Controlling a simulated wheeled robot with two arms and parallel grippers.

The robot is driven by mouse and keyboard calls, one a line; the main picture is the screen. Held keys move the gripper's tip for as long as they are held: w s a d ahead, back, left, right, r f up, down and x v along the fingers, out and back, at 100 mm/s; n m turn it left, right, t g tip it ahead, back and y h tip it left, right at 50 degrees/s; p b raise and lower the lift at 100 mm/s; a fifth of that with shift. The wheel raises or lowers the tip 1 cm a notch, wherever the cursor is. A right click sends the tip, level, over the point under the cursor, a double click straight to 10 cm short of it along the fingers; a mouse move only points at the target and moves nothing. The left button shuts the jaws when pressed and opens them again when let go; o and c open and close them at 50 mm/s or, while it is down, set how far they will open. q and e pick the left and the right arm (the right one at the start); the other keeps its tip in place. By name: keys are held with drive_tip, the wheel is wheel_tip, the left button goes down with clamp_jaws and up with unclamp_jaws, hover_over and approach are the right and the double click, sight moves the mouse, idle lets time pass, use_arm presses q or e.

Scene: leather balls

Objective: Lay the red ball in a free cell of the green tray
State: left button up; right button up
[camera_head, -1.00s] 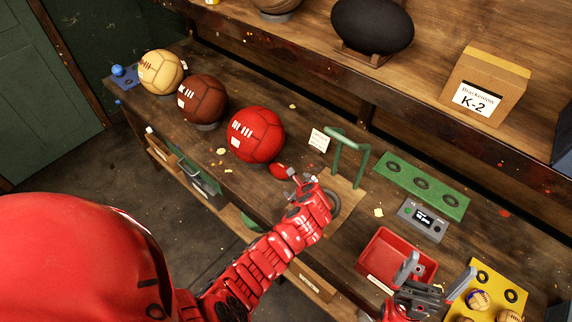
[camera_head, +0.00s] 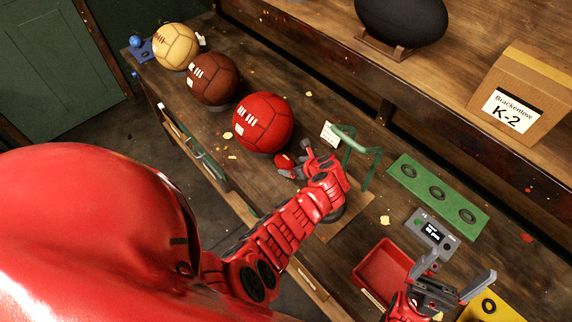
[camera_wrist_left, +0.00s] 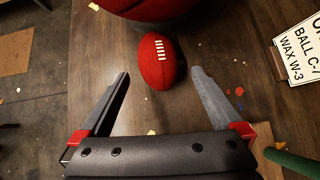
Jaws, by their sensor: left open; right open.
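The small red ball (camera_head: 284,161), oval with white lacing, lies on the bench beside my left gripper (camera_head: 296,161). In the left wrist view the small red ball (camera_wrist_left: 158,60) sits just beyond and between the open fingertips (camera_wrist_left: 161,76), with no visible contact. The green tray (camera_head: 423,189) lies to the right on the bench, with several dark-ringed cells in a row, all empty. My right gripper (camera_head: 458,274) is open and empty at the lower right, near the red bin.
A large red ball (camera_head: 263,122) stands just behind the small one, with brown (camera_head: 213,78) and tan (camera_head: 176,46) balls farther left. A green frame (camera_head: 358,152) and a label card (camera_head: 328,134) stand right of my left gripper. A red bin (camera_head: 383,268) and grey device (camera_head: 433,234) sit nearer.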

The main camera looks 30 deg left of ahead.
sight(289, 163)
use_arm(q)
drive_tip(key=b+x, duration=0.1)
drive_tip(key=x, duration=0.1)
drive_tip(key=b+x, duration=0.2)
drive_tip(key=shift+s+a+r, duration=0.1)
drive_tip(key=shift+s+a, duration=0.1)
drive_tip(key=shift+w+a, duration=0.2)
drive_tip(key=shift+w, duration=0.15)
drive_tip(key=c, duration=1.4)
drive_tip(key=shift+r, duration=0.1)
